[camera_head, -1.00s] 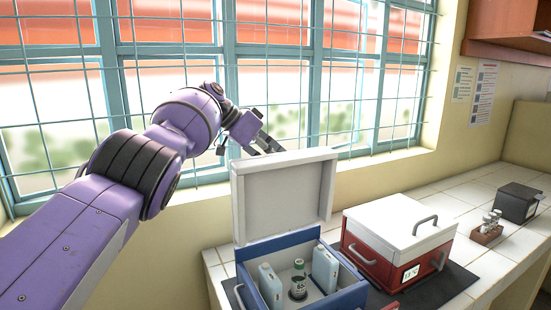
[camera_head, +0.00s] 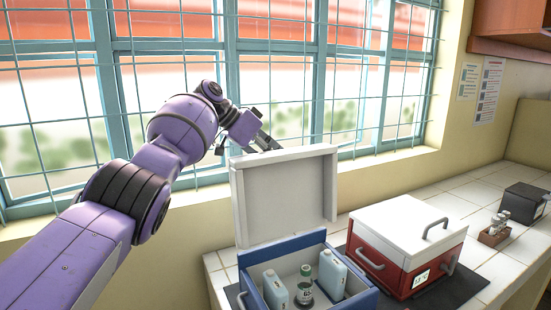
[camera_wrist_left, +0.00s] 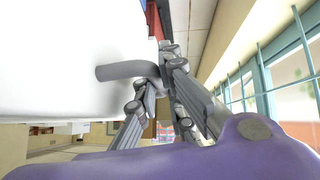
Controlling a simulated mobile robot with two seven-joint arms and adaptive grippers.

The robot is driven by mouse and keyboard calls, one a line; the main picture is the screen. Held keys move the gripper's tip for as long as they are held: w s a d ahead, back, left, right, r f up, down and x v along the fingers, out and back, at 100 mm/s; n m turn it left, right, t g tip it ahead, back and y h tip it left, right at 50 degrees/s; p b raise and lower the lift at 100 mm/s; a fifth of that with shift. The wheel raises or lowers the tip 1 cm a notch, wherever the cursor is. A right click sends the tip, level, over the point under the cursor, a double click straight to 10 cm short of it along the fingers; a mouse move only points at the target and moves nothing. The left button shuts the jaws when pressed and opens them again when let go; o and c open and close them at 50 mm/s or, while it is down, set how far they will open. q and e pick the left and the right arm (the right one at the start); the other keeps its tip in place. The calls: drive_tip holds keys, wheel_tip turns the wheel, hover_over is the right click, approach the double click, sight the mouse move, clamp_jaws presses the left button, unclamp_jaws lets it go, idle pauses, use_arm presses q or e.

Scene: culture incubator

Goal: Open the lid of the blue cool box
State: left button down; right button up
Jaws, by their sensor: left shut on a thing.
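The blue cool box (camera_head: 367,303) stands open on the counter. Its white lid (camera_head: 285,195) is raised roughly upright at the back, with the pale inner side facing me. My left gripper (camera_head: 267,143) is behind the lid's top edge, and the lid partly hides its fingertips. In the left wrist view the gripper (camera_wrist_left: 157,80) is shut on the grey lid handle (camera_wrist_left: 125,70) on the outer face of the white lid (camera_wrist_left: 60,50). Inside the box are pale blue packs (camera_head: 332,272) and a green-capped bottle (camera_head: 305,289). My right gripper is out of view.
A red cool box (camera_head: 388,262) with its white lid shut stands close on the right, on a dark mat (camera_head: 458,289). A small rack of vials (camera_head: 494,235) and a dark box (camera_head: 521,202) are farther right. A barred window (camera_head: 290,80) is behind my left arm.

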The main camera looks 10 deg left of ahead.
use_arm(q)
drive_tip(key=shift+a+f, duration=0.1)
drive_tip(key=shift+f, duration=0.05)
drive_tip(key=c, duration=2.1)
unclamp_jaws()
drive_tip(key=shift+s, duration=0.1)
drive_tip(key=shift+a+r, duration=0.1)
drive_tip(key=shift+r, duration=0.2)
drive_tip(key=v, duration=1.1)
drive_tip(key=shift+s+a+r, duration=0.15)
drive_tip(key=shift+a+r, duration=0.05)
drive_tip(key=shift+a, duration=0.1)
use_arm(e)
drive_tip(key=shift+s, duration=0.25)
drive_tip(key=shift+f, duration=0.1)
